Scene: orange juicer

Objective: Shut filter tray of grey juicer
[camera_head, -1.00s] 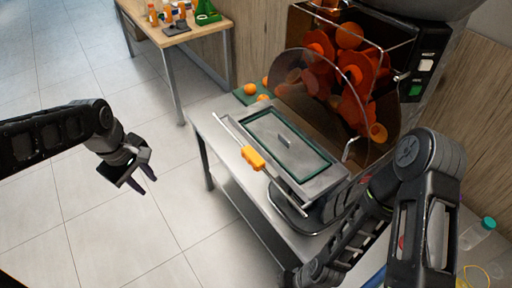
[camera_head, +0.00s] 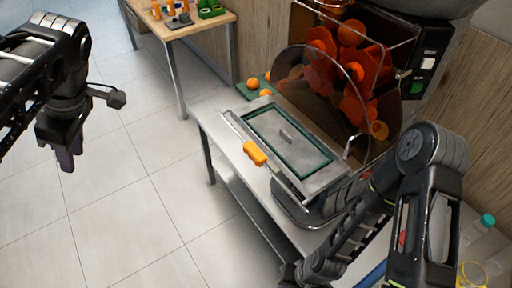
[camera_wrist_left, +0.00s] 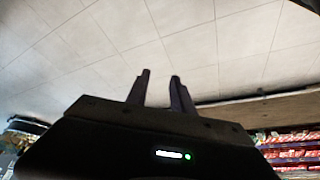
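The grey juicer (camera_head: 417,68) stands on the table at the right, with oranges and red-orange parts behind its clear round cover. Its filter tray (camera_head: 262,122) is a flat grey rectangle with a dark green inner rim. My left gripper (camera_head: 66,160) hangs over the floor, well left of the tray, pointing down. In the left wrist view its two fingers (camera_wrist_left: 159,90) stand apart with nothing between. My right arm's end (camera_head: 310,271) is low beside the table; its fingers cannot be made out.
The metal table (camera_head: 207,117) holds the juicer and a green board (camera_head: 243,91) with several oranges. A wooden table (camera_head: 212,24) with bottles and a green crate (camera_head: 210,8) stands behind. A bottle (camera_head: 484,232) is at lower right. The floor at left is free.

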